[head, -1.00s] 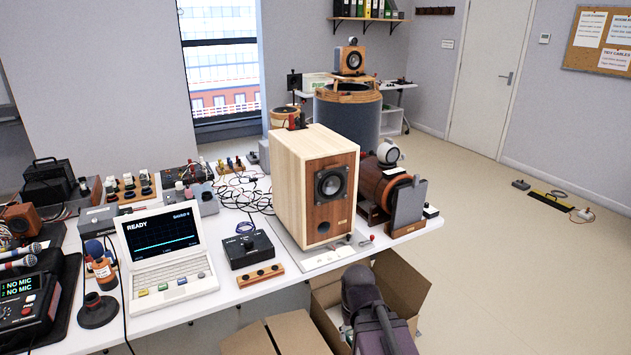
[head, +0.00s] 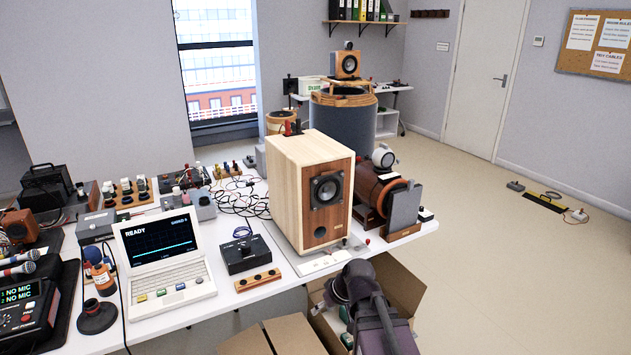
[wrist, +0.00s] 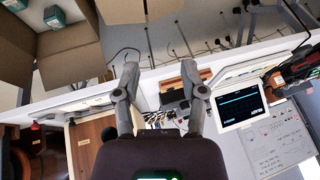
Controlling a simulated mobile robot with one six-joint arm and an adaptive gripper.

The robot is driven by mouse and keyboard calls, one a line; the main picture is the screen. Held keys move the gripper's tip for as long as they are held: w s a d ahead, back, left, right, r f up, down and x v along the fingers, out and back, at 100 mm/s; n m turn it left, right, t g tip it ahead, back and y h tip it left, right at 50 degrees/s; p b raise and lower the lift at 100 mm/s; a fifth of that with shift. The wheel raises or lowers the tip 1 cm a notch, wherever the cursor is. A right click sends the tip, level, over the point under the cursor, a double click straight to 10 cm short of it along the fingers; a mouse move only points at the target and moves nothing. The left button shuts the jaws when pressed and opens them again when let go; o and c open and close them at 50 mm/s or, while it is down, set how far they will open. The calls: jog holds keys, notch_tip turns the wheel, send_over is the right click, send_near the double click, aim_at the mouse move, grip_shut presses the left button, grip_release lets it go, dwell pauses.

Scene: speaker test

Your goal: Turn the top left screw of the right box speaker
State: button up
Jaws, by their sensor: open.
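A box speaker (head: 300,190) with a pale wood cabinet and brown front stands upright on the table in the head view. Its front has a dark round driver and a small port below. Its corner screws are too small to make out. In the wrist view, a brown wooden panel (wrist: 88,145) at lower left looks like part of this speaker, partly hidden behind my gripper. My gripper (wrist: 159,82) is open, with nothing between its fingers in the wrist view. In the head view my arm is in front of and below the speaker, and the fingertips cannot be made out.
A laptop (head: 160,250) and a black box (head: 245,253) stand left of the speaker on the white table. A brown drum-shaped device (head: 375,190) stands close on its right. Open cardboard boxes (head: 400,287) sit below the table's front edge. Open floor lies to the right.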

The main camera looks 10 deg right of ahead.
jog(key=w+d+r+t+p, duration=0.2)
jog(key=w+r+t, duration=0.4)
jog(key=r, duration=0.5)
jog(key=w+d+r+t+y+p, duration=0.1)
jog(key=w+d+r+t+p, duration=0.2)
jog(key=w+r, duration=0.7)
jog(key=d+r+t, duration=0.1)
jog(key=d+t, duration=0.1)
jog(key=t, duration=0.2)
jog(key=shift+w+d+n+t, duration=0.3)
jog(key=shift+w, duration=0.05)
jog(key=shift+w, duration=0.15)
